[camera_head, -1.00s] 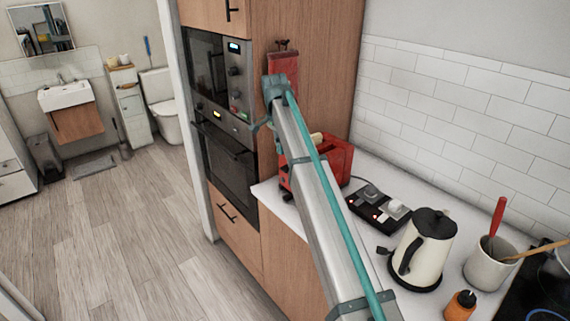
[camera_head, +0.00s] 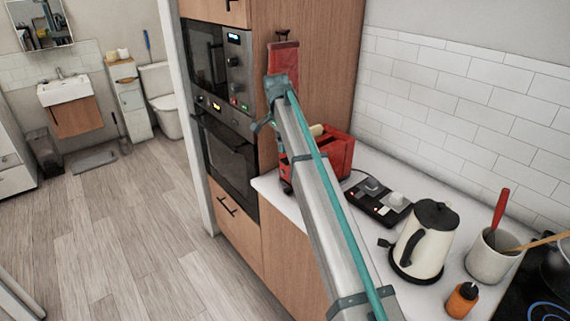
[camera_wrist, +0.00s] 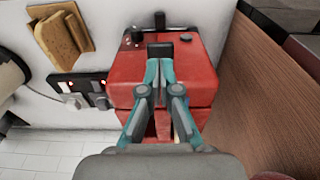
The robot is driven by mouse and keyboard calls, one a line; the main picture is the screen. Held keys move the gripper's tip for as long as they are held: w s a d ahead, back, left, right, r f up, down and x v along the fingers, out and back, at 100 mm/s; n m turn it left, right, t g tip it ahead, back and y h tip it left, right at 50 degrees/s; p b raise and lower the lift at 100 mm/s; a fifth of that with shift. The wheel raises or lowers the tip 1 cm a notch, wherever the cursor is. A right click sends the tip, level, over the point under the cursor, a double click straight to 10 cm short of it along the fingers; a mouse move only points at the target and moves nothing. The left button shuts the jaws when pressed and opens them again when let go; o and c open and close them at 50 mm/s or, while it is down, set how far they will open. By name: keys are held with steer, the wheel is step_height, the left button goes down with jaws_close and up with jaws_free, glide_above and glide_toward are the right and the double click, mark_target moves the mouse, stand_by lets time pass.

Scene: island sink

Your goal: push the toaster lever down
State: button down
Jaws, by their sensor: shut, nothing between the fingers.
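The red toaster (camera_head: 338,155) stands at the far end of the counter in the head view, partly hidden behind my arm. In the wrist view the toaster (camera_wrist: 200,72) fills the middle. A small black piece that looks like its lever (camera_wrist: 160,19) sticks out at the toaster's edge, just beyond my fingertips. My gripper (camera_wrist: 160,52) is shut and empty, its teal fingers together over the toaster. I cannot tell whether the fingertips touch the toaster or the lever. The gripper's fingers are not clear in the head view.
A tall wooden cabinet with an oven (camera_head: 224,160) stands beyond the toaster. A black device with knobs (camera_head: 379,200), a cream kettle (camera_head: 425,240) and a utensil cup (camera_head: 491,262) stand along the counter. Bread-like slices (camera_wrist: 62,36) lie beside the toaster.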

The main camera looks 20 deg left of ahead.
steer(key=shift+w+d+f+b, duration=0.15)
steer(key=shift+f+b, duration=0.4)
steer(key=shift+f, duration=1.05)
step_height(320, 180, down, 6)
steer(key=s+a, duration=0.1)
steer(key=s, duration=0.1)
steer(key=shift+s+a+f+b, duration=0.25)
steer(key=shift+s+a+b, duration=0.1)
steer(key=shift+b, duration=0.1)
steer(key=shift+r, duration=0.1)
step_height(320, 180, up, 12)
glide_above(284, 160)
steer(key=s+a, duration=0.2)
steer(key=s, duration=0.2)
steer(key=shift+a, duration=0.1)
steer(key=shift+a, duration=0.1)
